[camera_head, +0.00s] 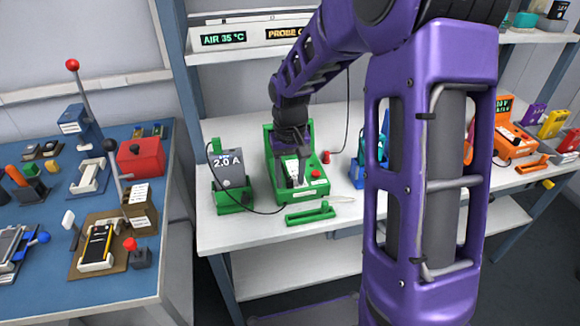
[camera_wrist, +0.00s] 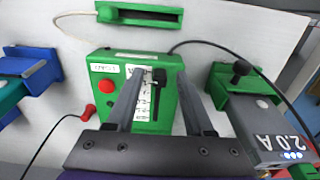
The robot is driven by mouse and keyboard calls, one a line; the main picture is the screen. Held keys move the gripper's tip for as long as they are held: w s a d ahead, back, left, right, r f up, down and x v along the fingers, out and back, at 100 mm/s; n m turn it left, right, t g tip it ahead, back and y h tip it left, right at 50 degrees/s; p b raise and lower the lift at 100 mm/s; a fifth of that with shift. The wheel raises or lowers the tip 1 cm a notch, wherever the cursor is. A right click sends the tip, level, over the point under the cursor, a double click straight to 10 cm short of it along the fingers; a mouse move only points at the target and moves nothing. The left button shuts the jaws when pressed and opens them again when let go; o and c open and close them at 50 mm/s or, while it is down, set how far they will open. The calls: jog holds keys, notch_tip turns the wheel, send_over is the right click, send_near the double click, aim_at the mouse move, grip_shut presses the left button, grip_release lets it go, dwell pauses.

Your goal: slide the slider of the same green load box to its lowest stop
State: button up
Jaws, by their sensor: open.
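The green load box (camera_head: 316,192) stands on the white bench in the head view, under my arm. It also shows in the wrist view (camera_wrist: 102,97), with a red button (camera_wrist: 106,86) and a white scale beside a dark slot. The black slider knob (camera_wrist: 160,75) is at the upper end of that slot in the wrist view, the end towards the bench front. My gripper (camera_wrist: 161,72) is open over the box. Its fingers are on either side of the slider, and I see a gap on both sides. Contact cannot be told. The head view mostly hides the slider behind my wrist.
A green holder (camera_head: 234,201) with a grey 2.0 A cell (camera_head: 232,168) stands left of the box, with a black cable. A green slotted fixture (camera_head: 310,213) lies in front. Blue units stand to the right. A red knob (camera_head: 326,157) stands near the box's back right.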

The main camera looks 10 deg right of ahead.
aim_at(290, 180)
notch_tip(290, 180, up, 17)
jog(key=p, duration=0.3)
jog(key=shift+r, duration=0.2)
